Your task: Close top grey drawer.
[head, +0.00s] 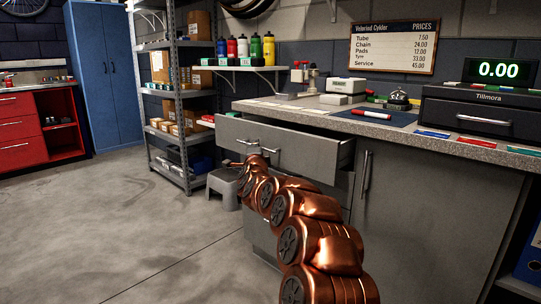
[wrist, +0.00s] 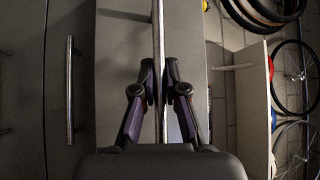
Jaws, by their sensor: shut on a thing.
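The top grey drawer (head: 290,146) stands pulled out of the grey bench cabinet, and its side wall shows at the right. Its bar handle (head: 268,150) is on the front. In the wrist view my gripper (wrist: 160,72) has one finger on each side of the handle (wrist: 158,35), shut on it. The drawer front (wrist: 185,30) fills the middle of that view. In the head view my copper arm reaches up to the handle, and the fingers are too small to make out.
A cabinet door with a vertical handle (head: 366,175) is right of the drawers. The worktop (head: 300,112) above carries a bell, boxes and a till (head: 480,112). A grey stool (head: 224,185) and metal shelf (head: 180,90) stand to the left. The floor at left is clear.

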